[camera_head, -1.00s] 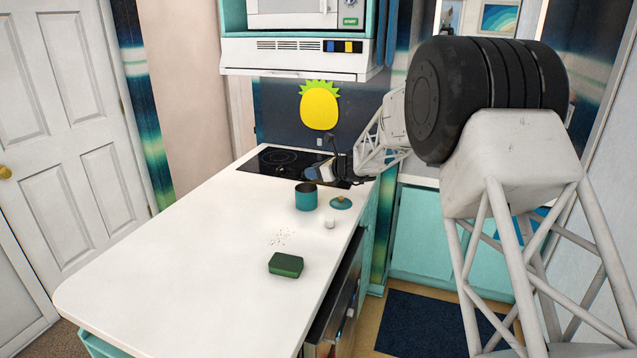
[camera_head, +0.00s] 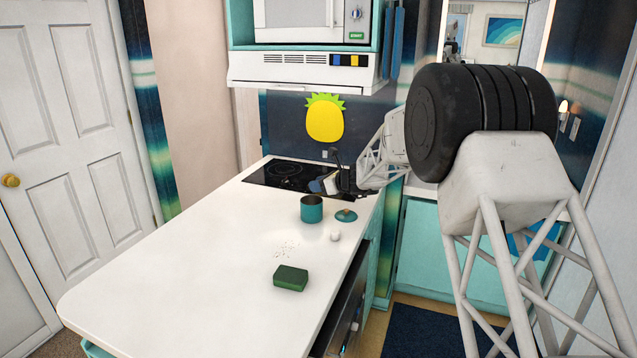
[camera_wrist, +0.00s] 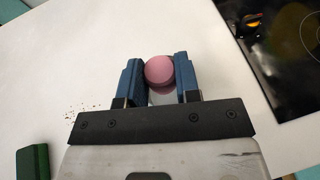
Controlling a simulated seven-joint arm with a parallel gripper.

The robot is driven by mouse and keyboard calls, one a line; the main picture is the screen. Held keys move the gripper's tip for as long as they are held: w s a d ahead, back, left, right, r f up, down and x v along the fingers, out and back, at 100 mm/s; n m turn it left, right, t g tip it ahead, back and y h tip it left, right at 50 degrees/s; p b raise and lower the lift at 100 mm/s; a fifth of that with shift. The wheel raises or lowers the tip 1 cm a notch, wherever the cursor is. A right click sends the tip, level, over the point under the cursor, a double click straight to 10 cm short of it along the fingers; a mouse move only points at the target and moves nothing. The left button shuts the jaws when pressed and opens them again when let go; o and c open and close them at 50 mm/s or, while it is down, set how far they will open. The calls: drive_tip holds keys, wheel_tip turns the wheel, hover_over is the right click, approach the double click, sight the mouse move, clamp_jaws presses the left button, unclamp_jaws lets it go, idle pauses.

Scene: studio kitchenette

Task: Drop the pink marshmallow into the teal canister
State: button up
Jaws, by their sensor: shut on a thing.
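The pink marshmallow (camera_wrist: 159,71) is pinched between the two blue fingers of my gripper (camera_wrist: 157,63) in the wrist view. A paler patch shows just below it between the fingers; I cannot tell what it is. The teal canister (camera_head: 312,211) stands upright and open-topped on the white counter in the head view. Its teal lid (camera_head: 346,215) lies flat beside it, to the right. In the head view my gripper (camera_head: 331,185) is over the near side of the cooktop, behind and above the canister. The marshmallow cannot be made out there. The canister is not visible in the wrist view.
A small white round thing (camera_head: 335,237) sits in front of the lid. The black cooktop (camera_head: 285,174) is at the far end. The counter's left part is clear.

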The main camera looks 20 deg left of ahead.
drive_tip(key=shift+f, duration=2.35)
drive_tip(key=o, duration=1)
drive_tip(key=shift+c, duration=0.2)
drive_tip(key=v, duration=0.7)
drive_tip(key=shift+d+r, duration=0.2)
drive_tip(key=shift+d, duration=0.15)
drive_tip(key=shift+s, duration=0.1)
drive_tip(key=shift+r, duration=0.1)
